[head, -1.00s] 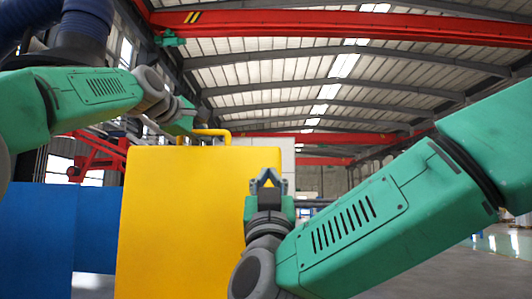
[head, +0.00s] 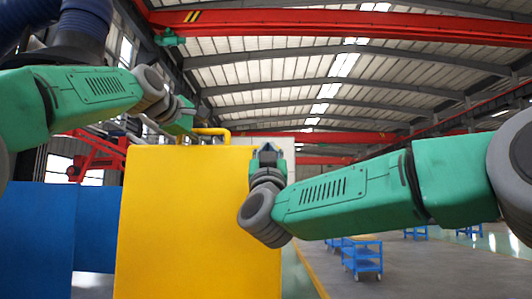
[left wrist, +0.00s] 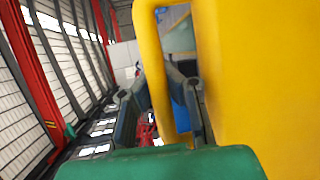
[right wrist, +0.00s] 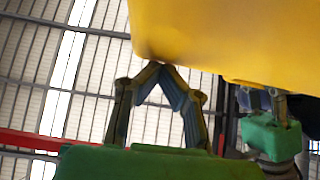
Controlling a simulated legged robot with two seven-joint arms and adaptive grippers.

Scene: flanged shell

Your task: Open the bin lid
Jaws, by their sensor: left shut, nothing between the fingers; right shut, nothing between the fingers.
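The yellow bin (head: 195,220) stands upright in front of me, with a yellow bar handle (head: 210,131) at its top edge; which part is the lid is unclear. My left gripper (head: 183,138) is at the handle's left end, its fingers mostly hidden in the head view. In the left wrist view the handle bar (left wrist: 153,60) crosses in front of my left gripper's fingertips (left wrist: 160,68); the fingers grip nothing. My right gripper (head: 267,149) is shut and empty at the bin's top right corner. In the right wrist view its joined fingertips (right wrist: 167,68) lie close to the yellow edge (right wrist: 200,40); contact is unclear.
A blue panel (head: 45,235) stands left of the bin. A blue cart (head: 362,258) stands on the floor far to the right.

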